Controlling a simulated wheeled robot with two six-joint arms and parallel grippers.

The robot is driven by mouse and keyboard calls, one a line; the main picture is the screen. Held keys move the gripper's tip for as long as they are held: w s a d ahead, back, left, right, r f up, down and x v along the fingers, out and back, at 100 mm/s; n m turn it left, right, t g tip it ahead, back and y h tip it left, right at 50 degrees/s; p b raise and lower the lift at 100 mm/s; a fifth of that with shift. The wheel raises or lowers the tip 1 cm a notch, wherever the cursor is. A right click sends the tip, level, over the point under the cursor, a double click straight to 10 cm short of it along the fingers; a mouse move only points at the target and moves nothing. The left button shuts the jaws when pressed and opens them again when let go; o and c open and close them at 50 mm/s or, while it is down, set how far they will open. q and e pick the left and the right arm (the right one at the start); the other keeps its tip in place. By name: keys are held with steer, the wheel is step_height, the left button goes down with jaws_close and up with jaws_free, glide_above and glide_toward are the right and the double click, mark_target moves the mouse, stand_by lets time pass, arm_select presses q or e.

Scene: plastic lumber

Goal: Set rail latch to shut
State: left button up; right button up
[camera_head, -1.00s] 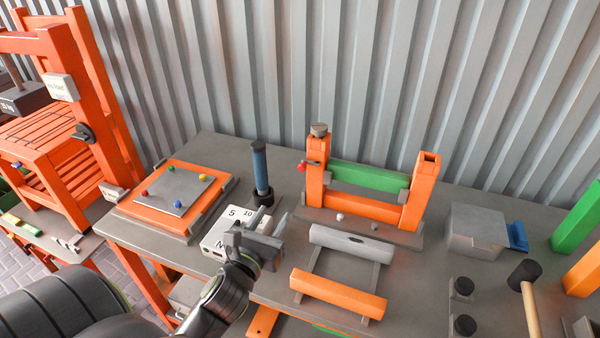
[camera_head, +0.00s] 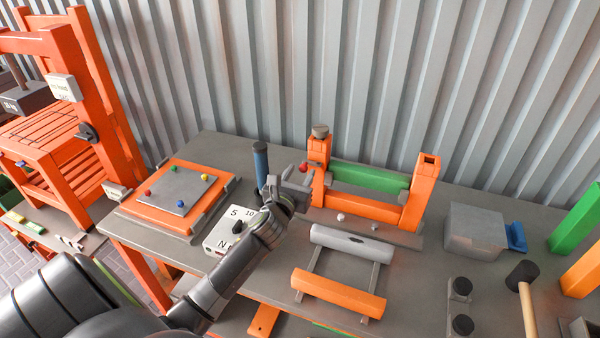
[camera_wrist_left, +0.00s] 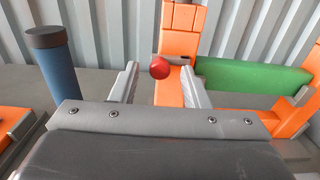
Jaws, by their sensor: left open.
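The rail latch shows as a red ball knob (camera_head: 303,167) on the left orange post (camera_head: 320,172) of the rail frame. A green rail (camera_head: 368,178) runs from this post to the right post. In the left wrist view the red knob (camera_wrist_left: 160,68) appears between the fingertips of my left gripper (camera_wrist_left: 157,82), just beyond them. My left gripper (camera_head: 288,180) is open and empty, close to the left post and just left of the knob. The latch's bolt is too small to make out. My right gripper is not in view.
A blue cylinder with a dark cap (camera_head: 261,168) stands close to the left of my gripper. A white box with a dial (camera_head: 230,230) lies beneath my arm.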

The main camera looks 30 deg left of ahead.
mark_target(317, 165)
arm_select(q)
steer(key=shift+w+a, duration=0.1)
steer(key=shift+w, duration=0.25)
steer(key=shift+c, duration=0.3)
jaws_close()
steer(key=shift+w+d+p, duration=0.2)
steer(key=shift+d+p, duration=0.2)
steer(key=shift+d, duration=0.4)
steer(key=shift+w+d+p, duration=0.15)
steer(key=shift+d+p, duration=0.2)
steer(key=shift+d, duration=0.45)
